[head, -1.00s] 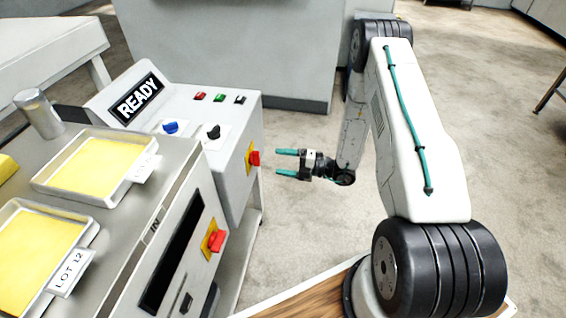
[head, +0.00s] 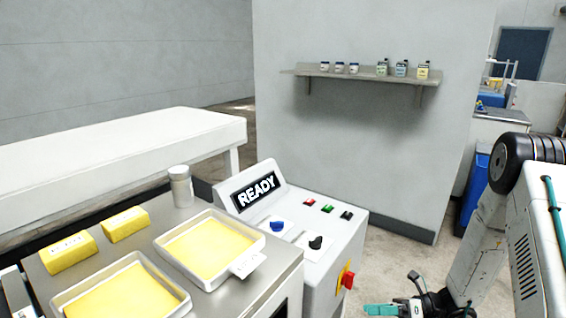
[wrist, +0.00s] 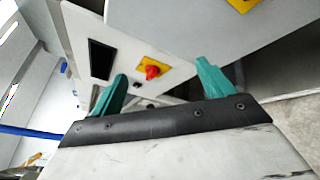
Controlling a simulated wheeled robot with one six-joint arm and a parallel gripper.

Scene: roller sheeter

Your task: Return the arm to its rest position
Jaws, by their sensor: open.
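My gripper (head: 382,311) shows at the bottom edge of the head view, partly cut off by the frame. It is to the right of the machine's control box (head: 335,262), apart from it. In the wrist view its two teal fingers (wrist: 160,90) are spread wide with nothing between them. Beyond them is a machine side panel with a red knob on a yellow plate (wrist: 152,70) and a dark slot (wrist: 102,58). My arm runs down the right side of the head view.
The control box has a READY display (head: 255,190), a blue knob (head: 277,226) and a black knob (head: 315,242). Two trays of yellow sheet (head: 210,246) lie on the machine top. A wall shelf (head: 360,74) holds small jars and bottles. Floor shows right of the box.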

